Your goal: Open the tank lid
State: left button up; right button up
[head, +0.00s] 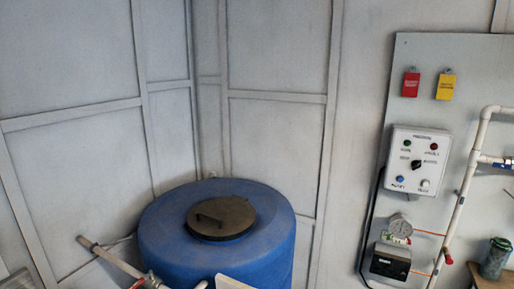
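The blue tank (163,240) stands in the corner of the room, in the lower middle of the head view. Its round dark lid (236,215) lies flat on the tank's top and looks closed. A raised handle (209,219) runs along the left part of the lid. Neither of my grippers shows clearly in this view, so nothing is seen touching the lid.
A pale pipe (112,259) runs at the tank's lower left. On the right wall are a control box (417,160), a round gauge (399,227), white piping (468,180) and red and yellow tags. A green container (495,258) sits at the lower right.

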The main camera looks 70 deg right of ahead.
aim_at(225, 218)
jog(key=k+l, duration=0.7)
jog(key=l, duration=0.15)
jog(key=k+l, duration=0.7)
jog(key=l, duration=0.1)
